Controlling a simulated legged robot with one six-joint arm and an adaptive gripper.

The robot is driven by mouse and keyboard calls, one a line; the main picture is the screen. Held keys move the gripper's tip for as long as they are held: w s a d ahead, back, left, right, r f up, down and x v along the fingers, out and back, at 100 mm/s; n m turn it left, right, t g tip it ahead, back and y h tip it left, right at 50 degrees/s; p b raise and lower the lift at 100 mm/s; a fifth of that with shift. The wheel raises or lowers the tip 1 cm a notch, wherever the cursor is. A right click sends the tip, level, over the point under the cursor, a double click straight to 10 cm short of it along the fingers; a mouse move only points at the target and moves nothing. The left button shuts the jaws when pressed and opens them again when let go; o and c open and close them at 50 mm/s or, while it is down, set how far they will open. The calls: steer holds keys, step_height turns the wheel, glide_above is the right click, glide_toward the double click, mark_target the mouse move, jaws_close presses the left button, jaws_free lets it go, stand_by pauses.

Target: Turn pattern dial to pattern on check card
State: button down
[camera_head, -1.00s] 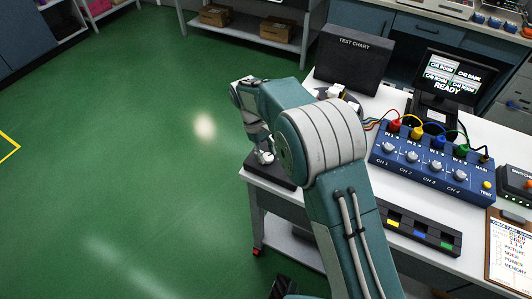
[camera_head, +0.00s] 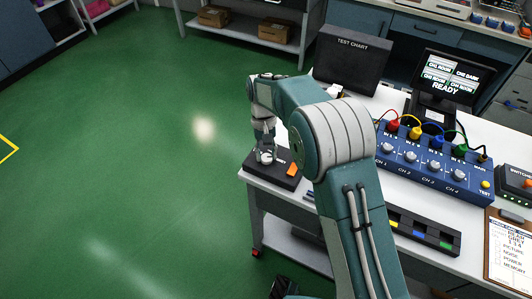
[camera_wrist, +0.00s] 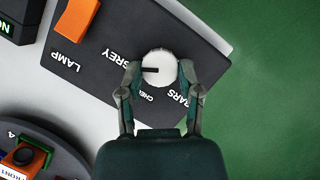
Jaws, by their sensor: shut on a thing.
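The pattern dial (camera_wrist: 161,68) is a white round knob on a dark box (camera_wrist: 105,65) with the words GREY, BARS and a partly covered third label around it. Its black pointer line points left in the wrist view, near GREY. My gripper (camera_wrist: 159,76) has its two fingers on either side of the knob, shut on it. In the head view, the box (camera_head: 283,183) sits at the table's left corner with my gripper (camera_head: 265,150) over it. The check card (camera_head: 508,257) is on a clipboard at the right; its small writing is hard to read.
An orange lamp switch (camera_head: 292,169) is on the same box. A round dark device (camera_wrist: 30,150) is near it at lower left in the wrist view. A test chart (camera_head: 350,58), monitor (camera_head: 453,78) and blue channel unit (camera_head: 432,165) stand on the table.

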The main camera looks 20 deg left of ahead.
steer(key=shift+f, duration=0.1)
stand_by(0.3)
steer(key=shift+c, duration=1.3)
jaws_free()
steer(key=shift+w+a, duration=0.1)
steer(key=shift+a, duration=0.05)
steer(key=v, duration=1.2)
